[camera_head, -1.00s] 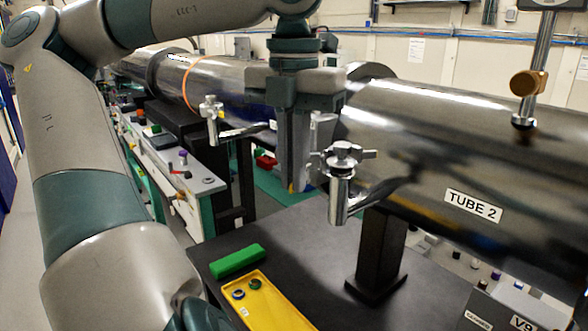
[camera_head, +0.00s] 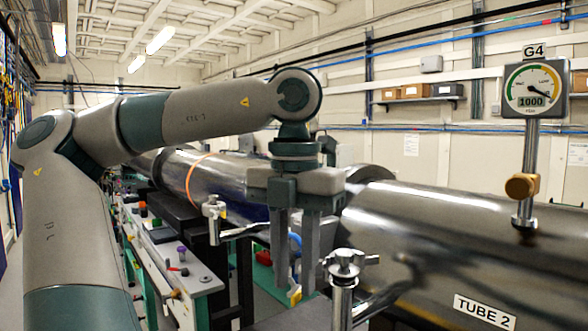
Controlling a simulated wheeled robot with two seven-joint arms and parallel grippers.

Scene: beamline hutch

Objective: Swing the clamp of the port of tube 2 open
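Tube 2 (camera_head: 400,217) is the large shiny metal cylinder on the right, with its label (camera_head: 484,312) low in the picture. A thin side port (camera_head: 385,298) runs from it towards a silver clamp (camera_head: 345,264) with a wing-shaped knob, at the lower middle. The clamp's lower part is cut off by the frame edge, and I cannot tell whether it is latched. My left gripper (camera_head: 297,290) hangs fingers down just left of the clamp, with a gap between its fingers and nothing visible in it. Whether it touches the clamp is unclear. My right gripper is out of view.
A gauge marked G4 (camera_head: 534,90) reads 1000 on a post with a brass knob (camera_head: 520,187) above tube 2. Another tube with an orange band (camera_head: 196,182) and its own silver port fitting (camera_head: 214,213) lies behind left. A cluttered bench (camera_head: 165,255) stands at left.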

